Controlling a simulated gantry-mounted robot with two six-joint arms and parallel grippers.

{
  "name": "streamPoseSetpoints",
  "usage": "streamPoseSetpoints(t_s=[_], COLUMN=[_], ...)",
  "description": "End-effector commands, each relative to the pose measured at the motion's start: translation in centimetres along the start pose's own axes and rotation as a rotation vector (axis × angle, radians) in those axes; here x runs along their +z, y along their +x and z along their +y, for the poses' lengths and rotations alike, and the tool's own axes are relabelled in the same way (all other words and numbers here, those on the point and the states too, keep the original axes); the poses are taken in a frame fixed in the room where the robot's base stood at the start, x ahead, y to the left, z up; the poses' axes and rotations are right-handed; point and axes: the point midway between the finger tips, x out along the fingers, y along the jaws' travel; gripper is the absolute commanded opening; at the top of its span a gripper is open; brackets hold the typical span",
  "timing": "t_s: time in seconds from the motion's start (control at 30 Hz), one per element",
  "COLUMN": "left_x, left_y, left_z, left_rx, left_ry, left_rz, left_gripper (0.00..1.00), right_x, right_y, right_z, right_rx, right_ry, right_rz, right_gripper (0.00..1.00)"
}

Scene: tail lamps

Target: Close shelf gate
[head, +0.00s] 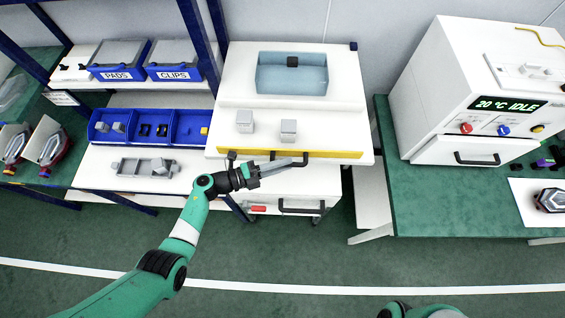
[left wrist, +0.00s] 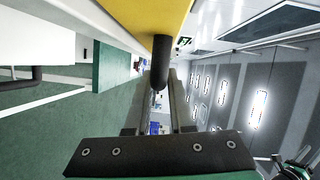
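The yellow strip (head: 340,154) runs along the front of a white shelf unit and appears to be the shelf gate. It carries a dark handle (head: 303,158). My left gripper (head: 296,164) is at this handle, with its fingers pointing right along the front. In the left wrist view the yellow gate (left wrist: 125,12) is at the top, and the black handle (left wrist: 159,65) lies between the fingertips. Whether the fingers press on the handle cannot be told. My right gripper is out of view; only a bit of my right arm shows at the bottom edge.
Two small grey blocks (head: 244,121) and a blue bin (head: 270,75) sit on the unit. A lower dark handle (head: 303,207) is below. A rack with blue bins (head: 185,125) stands left; a green table (head: 450,190) with a white machine (head: 470,90) stands right.

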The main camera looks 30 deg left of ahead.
Motion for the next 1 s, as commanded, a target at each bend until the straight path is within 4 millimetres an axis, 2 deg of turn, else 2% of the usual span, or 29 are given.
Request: streamPoseSetpoints(t_s=[0.33,0.43,0.57,0.8,1.0], left_x=[0.0,0.0,0.1,0.1,0.0], left_y=[-0.1,-0.7,-3.0,-8.8,-11.4], left_z=[0.0,0.0,-0.1,0.0,0.0], left_rx=[0.0,0.0,0.0,-0.001,-0.001], left_ry=[0.001,0.001,0.001,0.002,0.001], left_rz=[-0.001,-0.003,-0.006,-0.007,-0.002], left_gripper=[0.32,0.32,0.32,0.32,0.32], right_x=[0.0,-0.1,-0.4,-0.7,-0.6], right_y=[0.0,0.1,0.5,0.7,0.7], right_z=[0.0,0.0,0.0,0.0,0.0], right_rx=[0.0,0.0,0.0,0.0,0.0], right_ry=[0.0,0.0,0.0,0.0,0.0], right_rz=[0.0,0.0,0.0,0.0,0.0], right_gripper=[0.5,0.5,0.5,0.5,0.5])
